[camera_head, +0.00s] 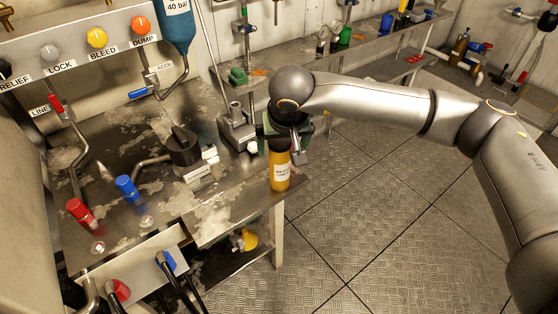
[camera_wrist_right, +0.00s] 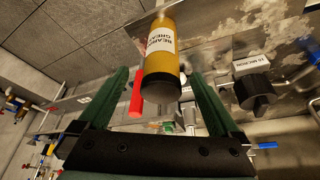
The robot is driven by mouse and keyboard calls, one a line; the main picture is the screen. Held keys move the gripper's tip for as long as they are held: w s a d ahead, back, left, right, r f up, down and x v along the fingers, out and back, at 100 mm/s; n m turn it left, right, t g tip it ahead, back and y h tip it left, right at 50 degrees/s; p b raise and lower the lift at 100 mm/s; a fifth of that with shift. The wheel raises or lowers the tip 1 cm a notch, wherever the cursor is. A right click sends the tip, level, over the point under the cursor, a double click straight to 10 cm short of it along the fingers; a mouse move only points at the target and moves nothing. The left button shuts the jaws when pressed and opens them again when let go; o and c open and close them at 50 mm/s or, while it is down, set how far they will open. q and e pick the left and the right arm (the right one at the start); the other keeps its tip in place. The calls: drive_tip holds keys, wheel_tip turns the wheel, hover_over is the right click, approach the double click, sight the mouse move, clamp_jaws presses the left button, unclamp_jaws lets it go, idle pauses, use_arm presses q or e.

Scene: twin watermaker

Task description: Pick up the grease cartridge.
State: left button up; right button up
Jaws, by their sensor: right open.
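The grease cartridge (camera_head: 280,172) is a yellow-orange cylinder with a white label, standing at the front right corner of the metal bench (camera_head: 228,222). In the right wrist view the cartridge (camera_wrist_right: 165,45) shows a dark end and a label reading bearing grease. My right gripper (camera_head: 282,138) is at the cartridge's upper end in the head view and partly hides it. In the right wrist view its two green fingers (camera_wrist_right: 160,78) are spread apart, with the cartridge's dark end in the gap between them. I cannot tell how deep it sits. My left gripper is not in view.
A black knob (camera_head: 183,147) and a grey metal block (camera_head: 237,132) stand on the bench left of the cartridge. Red (camera_head: 80,212) and blue (camera_head: 127,187) fittings are farther left. A red cylinder (camera_wrist_right: 136,97) shows beside the cartridge. The floor to the right is clear.

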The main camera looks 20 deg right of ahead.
sight(280, 163)
drive_tip(key=shift+p+x, duration=0.4)
drive_tip(key=shift+x, duration=2.65)
drive_tip(key=shift+a, duration=0.1)
clamp_jaws()
